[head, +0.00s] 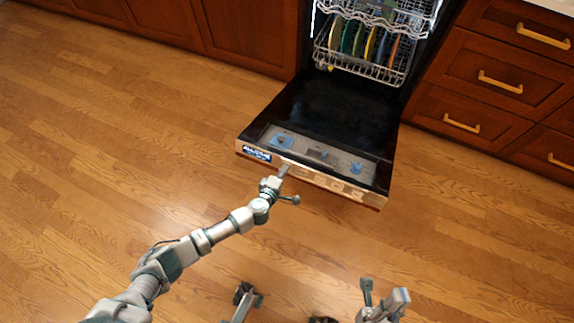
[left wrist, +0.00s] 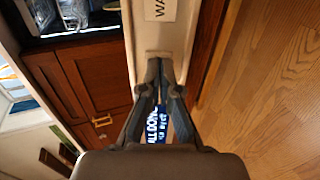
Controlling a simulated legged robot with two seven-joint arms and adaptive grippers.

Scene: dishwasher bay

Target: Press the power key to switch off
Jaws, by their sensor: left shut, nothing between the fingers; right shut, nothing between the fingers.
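The dishwasher door (head: 330,110) is lowered open, with a row of light keys or labels (head: 338,187) along its front edge. I cannot tell which one is the power key. My left gripper (head: 284,171) is shut and empty, its tips at this edge, just right of a blue label (head: 257,153). In the left wrist view the shut fingers (left wrist: 158,62) point at the pale edge strip (left wrist: 158,30), and the blue label (left wrist: 158,125) shows between them. Whether the tips touch is unclear. My right gripper (head: 401,296) is shut and empty, low and away from the door.
A dish rack (head: 365,66) with several plates stands inside the dishwasher. Wooden cabinets with drawers (head: 500,85) flank it on the right, and more cabinets (head: 245,35) on the left. The wood floor (head: 120,130) in front is clear apart from my own parts.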

